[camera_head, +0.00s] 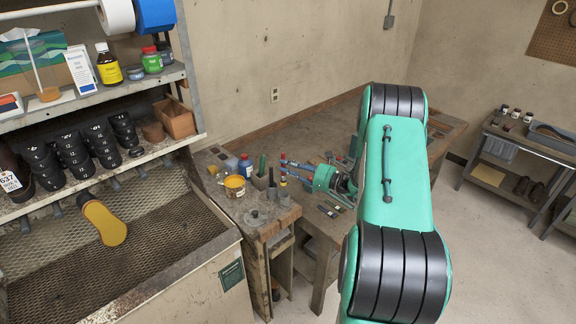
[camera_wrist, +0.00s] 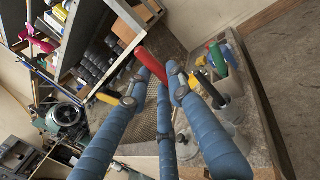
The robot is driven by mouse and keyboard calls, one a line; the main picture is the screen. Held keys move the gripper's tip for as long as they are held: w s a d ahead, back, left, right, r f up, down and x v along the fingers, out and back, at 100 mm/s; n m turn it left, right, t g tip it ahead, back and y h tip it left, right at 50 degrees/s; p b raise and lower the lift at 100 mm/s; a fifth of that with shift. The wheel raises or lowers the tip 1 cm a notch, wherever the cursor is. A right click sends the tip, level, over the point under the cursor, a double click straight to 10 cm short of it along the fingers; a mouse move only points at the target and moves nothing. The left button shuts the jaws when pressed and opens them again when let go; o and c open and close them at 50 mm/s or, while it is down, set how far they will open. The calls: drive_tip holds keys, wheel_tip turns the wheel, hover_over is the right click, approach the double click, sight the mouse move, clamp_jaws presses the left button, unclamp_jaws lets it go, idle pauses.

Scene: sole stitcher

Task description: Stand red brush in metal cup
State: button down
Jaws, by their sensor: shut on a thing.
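A red brush handle (camera_wrist: 151,64) sits between the blue-wrapped fingers of my gripper (camera_wrist: 157,86) in the wrist view. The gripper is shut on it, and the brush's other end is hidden. In the head view, my gripper (camera_head: 290,168) reaches left above the bench corner, with a small bit of red at its tips. A grey container (camera_head: 260,181) with a green-handled tool stands just below and left of the tips. A small grey cup-like vessel (camera_head: 284,198) stands nearer the bench edge. I cannot tell for sure which of these is the metal cup.
A yellow tin (camera_head: 235,186) and a blue bottle (camera_head: 245,166) stand left of the containers. A round grey lid (camera_head: 255,217) lies at the front. Flat tools lie on the bench under my arm.

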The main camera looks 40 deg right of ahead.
sight(285, 182)
drive_tip(key=shift+f+b, duration=2.35)
drive_tip(key=shift+f, duration=2.3)
drive_tip(key=c, duration=1.5)
unclamp_jaws()
